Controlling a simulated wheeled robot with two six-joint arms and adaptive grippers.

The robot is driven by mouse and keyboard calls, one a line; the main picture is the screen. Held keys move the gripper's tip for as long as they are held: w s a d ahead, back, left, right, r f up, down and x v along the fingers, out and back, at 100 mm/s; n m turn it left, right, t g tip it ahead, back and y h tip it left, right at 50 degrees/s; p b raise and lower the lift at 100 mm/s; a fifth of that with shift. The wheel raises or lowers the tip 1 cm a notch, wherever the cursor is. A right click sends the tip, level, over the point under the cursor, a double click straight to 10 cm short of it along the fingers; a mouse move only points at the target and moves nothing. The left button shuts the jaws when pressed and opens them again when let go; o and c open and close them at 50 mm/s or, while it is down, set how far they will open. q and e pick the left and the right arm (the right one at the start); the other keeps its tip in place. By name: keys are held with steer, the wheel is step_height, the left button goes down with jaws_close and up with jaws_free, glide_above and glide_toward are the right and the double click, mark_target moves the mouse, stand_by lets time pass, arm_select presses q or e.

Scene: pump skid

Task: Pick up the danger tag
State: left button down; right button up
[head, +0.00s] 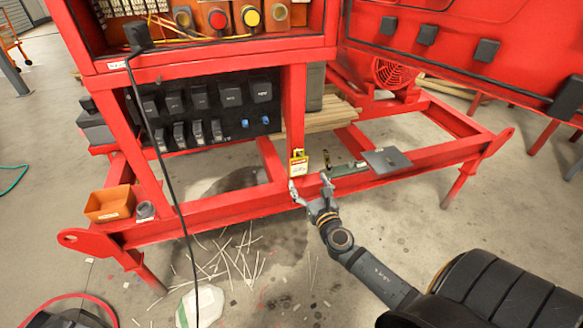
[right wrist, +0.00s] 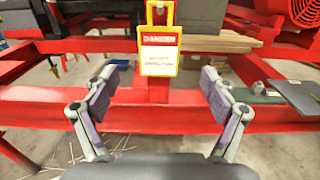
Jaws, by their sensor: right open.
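The danger tag (head: 298,165) is a small yellow-edged tag with a white face and a red band. It hangs upright by its yellow top loop on the red post above the skid's front rail. In the right wrist view the danger tag (right wrist: 159,52) is upright in the upper middle, with its red "DANGER" band readable. My right gripper (head: 309,186) is open just in front of and below the tag. In the right wrist view its two fingers (right wrist: 162,85) stand apart on either side of the tag, not touching it. My left gripper is not in view.
The red skid frame (head: 220,205) runs across. A grey flat plate (head: 387,160) lies on the rail to the right. A black cable (head: 165,170) hangs in front. White ties litter the floor.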

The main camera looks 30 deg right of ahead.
mark_target(299, 164)
steer(key=x, duration=0.3)
steer(key=shift+w, duration=0.25)
steer(key=shift+w+d+r, duration=0.15)
steer(key=shift+w, duration=0.2)
steer(key=x, duration=0.4)
steer(key=shift+p, duration=0.3)
steer(key=shift+w, duration=0.25)
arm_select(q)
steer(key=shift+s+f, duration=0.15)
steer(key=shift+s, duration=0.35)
arm_select(e)
steer(key=shift+r, duration=0.1)
steer(key=c, duration=1.3)
steer(key=shift+r, duration=0.1)
